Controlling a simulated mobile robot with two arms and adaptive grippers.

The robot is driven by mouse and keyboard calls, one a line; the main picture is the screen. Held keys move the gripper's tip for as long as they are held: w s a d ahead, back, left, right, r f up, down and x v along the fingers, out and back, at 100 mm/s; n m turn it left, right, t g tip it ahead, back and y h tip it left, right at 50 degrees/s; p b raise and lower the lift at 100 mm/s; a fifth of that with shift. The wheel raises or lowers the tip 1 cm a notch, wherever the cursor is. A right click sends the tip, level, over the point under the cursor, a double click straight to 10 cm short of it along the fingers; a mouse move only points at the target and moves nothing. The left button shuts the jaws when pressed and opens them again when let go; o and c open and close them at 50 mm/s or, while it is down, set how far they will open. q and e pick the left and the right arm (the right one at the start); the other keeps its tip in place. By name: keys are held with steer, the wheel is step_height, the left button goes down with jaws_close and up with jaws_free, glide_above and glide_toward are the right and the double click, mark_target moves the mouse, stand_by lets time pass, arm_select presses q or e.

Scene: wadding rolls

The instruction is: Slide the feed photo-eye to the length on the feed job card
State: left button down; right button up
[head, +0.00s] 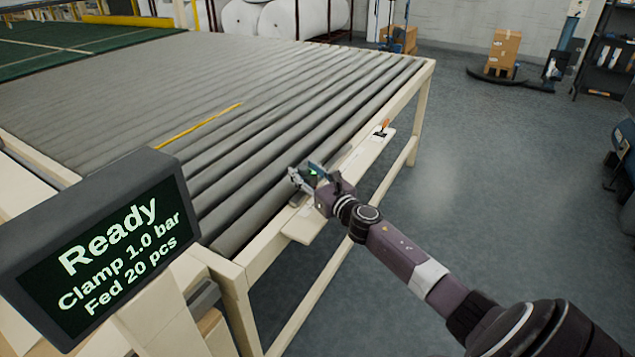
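My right gripper (303,178) is at the near side rail of the roller table, its arm coming in from the lower right. A small dark block with a green light (314,172), which looks like the feed photo-eye, sits at the fingers and is partly hidden by them. I cannot tell whether the fingers are closed on it. A pale ledge (300,226) runs along the table side under the gripper. Any length marks are too small to read. I see no feed job card that I can make out. My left gripper is out of view.
The grey roller table (190,80) fills the left and middle. A display (112,245) at the lower left reads "Ready, Clamp 1.0 bar, Fed 20 pcs". An orange-handled tool (385,126) lies farther along the ledge. Boxes (503,50) stand at the back right. The floor on the right is clear.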

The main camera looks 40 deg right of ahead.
steer(key=s, duration=1.1)
steer(key=shift+a, duration=0.4)
